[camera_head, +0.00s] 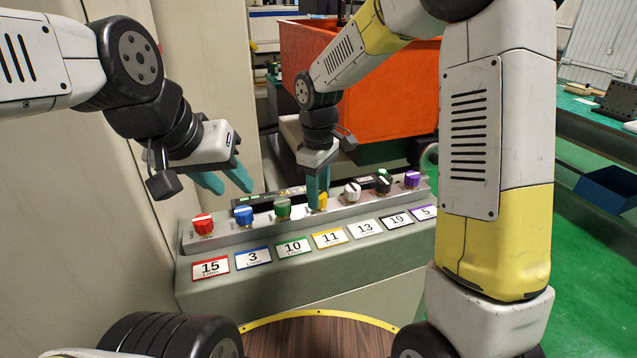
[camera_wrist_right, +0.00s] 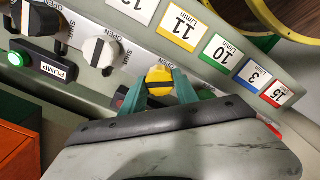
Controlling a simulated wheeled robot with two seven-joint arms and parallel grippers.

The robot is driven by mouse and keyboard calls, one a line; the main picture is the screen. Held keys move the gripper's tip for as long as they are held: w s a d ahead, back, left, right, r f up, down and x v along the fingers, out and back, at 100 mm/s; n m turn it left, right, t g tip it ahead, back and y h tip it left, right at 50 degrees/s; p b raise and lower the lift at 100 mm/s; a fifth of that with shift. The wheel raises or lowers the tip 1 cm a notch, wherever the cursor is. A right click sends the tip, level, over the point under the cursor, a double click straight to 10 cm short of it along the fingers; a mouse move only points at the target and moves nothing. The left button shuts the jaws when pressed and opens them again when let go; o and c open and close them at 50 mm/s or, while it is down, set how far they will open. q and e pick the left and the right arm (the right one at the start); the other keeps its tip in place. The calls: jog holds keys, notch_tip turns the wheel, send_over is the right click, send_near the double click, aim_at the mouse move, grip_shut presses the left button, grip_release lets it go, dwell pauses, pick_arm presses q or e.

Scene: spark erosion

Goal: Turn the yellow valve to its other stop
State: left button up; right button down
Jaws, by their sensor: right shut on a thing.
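The yellow valve (camera_head: 322,202) sits mid-row on the grey sloped panel, behind the yellow-edged label reading 11. In the right wrist view the yellow valve (camera_wrist_right: 158,77) shows a dark stripe across it, between the two teal fingers. My right gripper (camera_head: 317,190) comes down from above and is shut on the valve; its fingers partly hide the knob in the head view.
Red (camera_head: 203,225), blue (camera_head: 243,216) and green (camera_head: 283,209) valves stand left of it; white (camera_head: 352,192), black (camera_head: 383,185) and purple (camera_head: 412,179) ones stand right. A lit green button (camera_wrist_right: 48,65) marked PUMP lies near the white valve. An orange bin (camera_head: 385,90) stands behind.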

jog(key=m, duration=0.7)
jog(key=shift+w, duration=0.1)
dwell(0.5)
jog(key=c, duration=0.9)
grip_release()
notch_tip(320, 180, up, 8)
jog(key=shift+f, duration=0.1)
jog(key=shift+d, duration=0.1)
